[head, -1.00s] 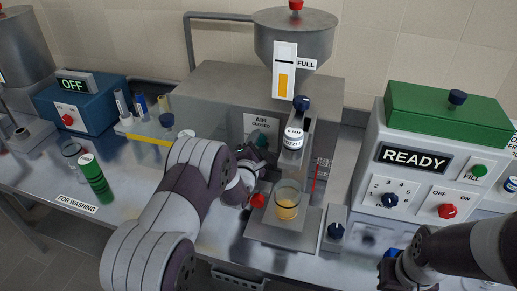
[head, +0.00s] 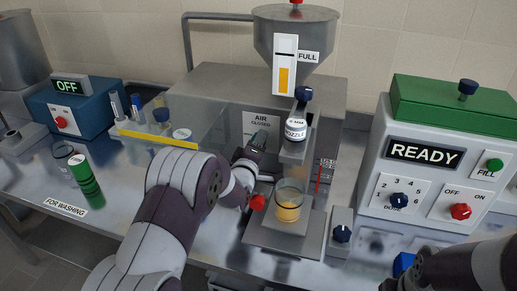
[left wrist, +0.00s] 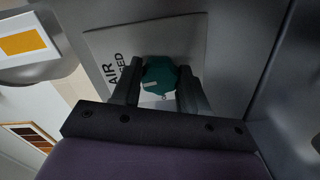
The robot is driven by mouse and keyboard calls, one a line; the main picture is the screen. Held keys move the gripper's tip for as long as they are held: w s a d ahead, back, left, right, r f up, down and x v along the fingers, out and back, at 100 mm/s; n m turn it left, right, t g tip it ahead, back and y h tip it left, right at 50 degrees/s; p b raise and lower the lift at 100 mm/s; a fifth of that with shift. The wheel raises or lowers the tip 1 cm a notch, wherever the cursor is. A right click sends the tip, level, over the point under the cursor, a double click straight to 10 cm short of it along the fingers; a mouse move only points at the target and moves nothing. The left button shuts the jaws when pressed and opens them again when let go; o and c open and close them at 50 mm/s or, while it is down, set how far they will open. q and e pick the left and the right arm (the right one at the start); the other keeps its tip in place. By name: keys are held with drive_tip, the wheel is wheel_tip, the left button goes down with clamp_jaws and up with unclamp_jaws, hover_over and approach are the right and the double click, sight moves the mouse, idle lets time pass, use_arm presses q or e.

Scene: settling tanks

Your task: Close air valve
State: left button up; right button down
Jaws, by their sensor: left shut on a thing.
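The air valve is a teal knob (left wrist: 160,77) on the grey machine panel, in front of a white plate (head: 262,128) whose print reads AIR and, as far as I can make out, CLOSED. My left gripper (left wrist: 160,90) is shut on the knob, with one dark finger on each side. In the head view my left gripper (head: 250,158) is at the panel and hides part of the plate. My right arm is at the lower right of the head view, and its fingers cannot be made out.
A glass with orange liquid (head: 289,203) stands under the nozzle (head: 296,129), close right of my left gripper. A red knob (head: 257,202) is just below the gripper. A READY control box (head: 420,180) stands right. A green-banded cylinder (head: 86,182) stands left.

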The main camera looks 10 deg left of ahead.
use_arm(q)
drive_tip(key=shift+f+m+b, duration=0.15)
drive_tip(key=shift+m+b, duration=0.15)
drive_tip(key=shift+m, duration=0.4)
drive_tip(key=o, duration=1.1)
drive_tip(key=shift+c, duration=0.2)
